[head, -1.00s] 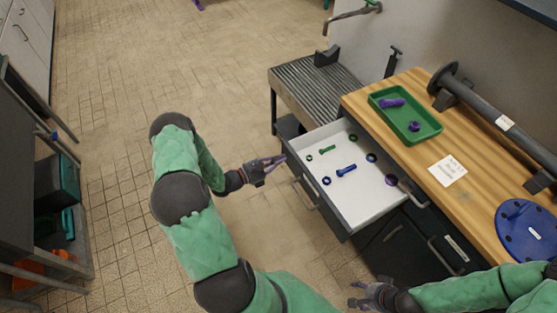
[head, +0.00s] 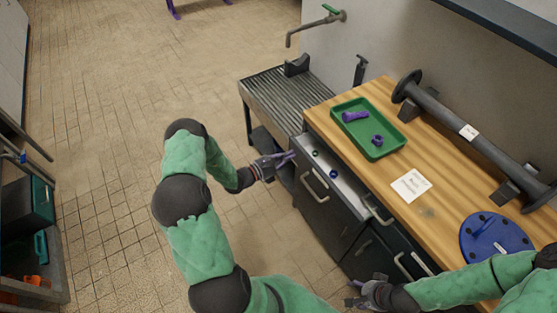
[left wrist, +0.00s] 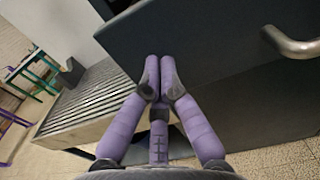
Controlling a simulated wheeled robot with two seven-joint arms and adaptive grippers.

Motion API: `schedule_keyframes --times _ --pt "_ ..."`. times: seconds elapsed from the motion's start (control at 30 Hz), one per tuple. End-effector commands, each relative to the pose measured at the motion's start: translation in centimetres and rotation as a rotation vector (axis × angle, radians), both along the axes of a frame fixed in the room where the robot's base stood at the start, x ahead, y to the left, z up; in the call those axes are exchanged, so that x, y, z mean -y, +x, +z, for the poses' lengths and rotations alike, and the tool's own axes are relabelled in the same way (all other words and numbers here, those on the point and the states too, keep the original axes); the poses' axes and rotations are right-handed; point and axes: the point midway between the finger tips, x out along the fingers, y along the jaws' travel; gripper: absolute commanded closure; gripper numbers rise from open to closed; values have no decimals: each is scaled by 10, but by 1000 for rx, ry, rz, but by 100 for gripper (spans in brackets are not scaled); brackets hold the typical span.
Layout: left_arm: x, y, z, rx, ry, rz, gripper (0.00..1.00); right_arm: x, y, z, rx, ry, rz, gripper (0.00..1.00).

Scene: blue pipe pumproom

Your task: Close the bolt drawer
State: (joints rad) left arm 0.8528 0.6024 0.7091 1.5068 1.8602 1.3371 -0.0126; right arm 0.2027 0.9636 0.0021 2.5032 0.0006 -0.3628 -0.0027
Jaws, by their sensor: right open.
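The bolt drawer, with a dark grey front (head: 330,214) and a bar handle (head: 314,187), stands slightly open under the wooden worktop. My left gripper (head: 291,158) is at the drawer front's far left corner. In the left wrist view its purple fingers (left wrist: 160,65) are drawn together, empty, against or very near the dark front panel (left wrist: 225,75). My right gripper (head: 359,292) is open and empty, low in front of the cabinet.
The worktop (head: 415,215) holds a green tray (head: 366,147) with purple parts, a paper label (head: 411,185), a dark flanged pipe (head: 455,122) and a blue disc (head: 492,238). A slatted metal stand (head: 280,103) adjoins the cabinet.

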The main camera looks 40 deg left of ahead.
Motion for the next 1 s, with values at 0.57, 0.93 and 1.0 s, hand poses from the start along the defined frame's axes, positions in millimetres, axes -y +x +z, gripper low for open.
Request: schedule_keyframes --times 0.57,0.93,1.0 --pt "30 73 -1 0 0 0 100 0 0 -8 -1 0 0 42" --pt "31 77 1 3 1 0 100 0 0 -8 -1 0 0 42" --pt "31 77 2 3 2 0 100 0 0 -8 -1 0 0 42"
